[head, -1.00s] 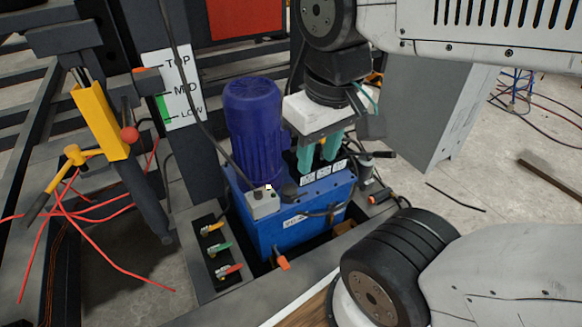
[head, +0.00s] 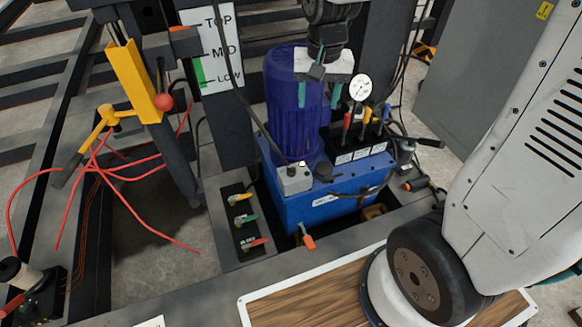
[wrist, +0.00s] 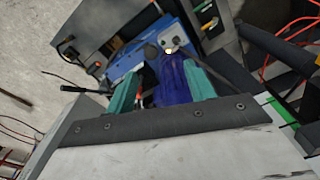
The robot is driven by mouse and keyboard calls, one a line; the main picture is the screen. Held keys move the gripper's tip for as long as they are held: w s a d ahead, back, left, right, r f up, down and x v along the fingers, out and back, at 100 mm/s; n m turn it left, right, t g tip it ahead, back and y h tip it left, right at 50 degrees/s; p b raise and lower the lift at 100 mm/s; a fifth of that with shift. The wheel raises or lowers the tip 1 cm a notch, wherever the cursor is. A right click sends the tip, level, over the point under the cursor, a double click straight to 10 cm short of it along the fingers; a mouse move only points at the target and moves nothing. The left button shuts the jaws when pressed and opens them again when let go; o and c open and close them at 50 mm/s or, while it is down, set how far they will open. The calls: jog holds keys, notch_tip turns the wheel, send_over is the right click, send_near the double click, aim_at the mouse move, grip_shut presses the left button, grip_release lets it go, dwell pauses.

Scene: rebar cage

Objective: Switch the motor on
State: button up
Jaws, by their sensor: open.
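The dark blue ribbed motor (head: 290,115) stands upright on a blue tank (head: 325,205). A small grey box (head: 294,180) with a pale, bright button on top sits on the tank at the motor's foot. In the wrist view the box (wrist: 173,43) shows beyond the motor (wrist: 172,80). My gripper (head: 318,95) has teal fingers, is open and empty, and points down beside the motor's upper right part, above the tank. In the wrist view the motor appears between the fingers (wrist: 163,72). I cannot tell whether they touch it.
A pressure gauge (head: 361,88) and several coloured levers (head: 363,125) stand right of the motor. A panel of coloured valves (head: 243,222) lies left of the tank. A yellow post (head: 135,82) and red hoses are further left. A grey cabinet (head: 490,75) stands right.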

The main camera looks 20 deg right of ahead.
jog(key=w+a+f+m, duration=0.1)
jog(key=w+f, duration=0.4)
jog(key=f, duration=0.3)
jog(key=w+f+m, duration=0.2)
jog(key=w+f, duration=0.2)
jog(key=f, duration=0.4)
jog(key=m, duration=0.1)
send_over(291, 168)
notch_tip(291, 168, down, 11)
jog(key=shift+m+g, duration=0.3)
notch_tip(291, 168, down, 10)
jog(key=shift+c, duration=0.3)
jog(key=c, duration=0.9)
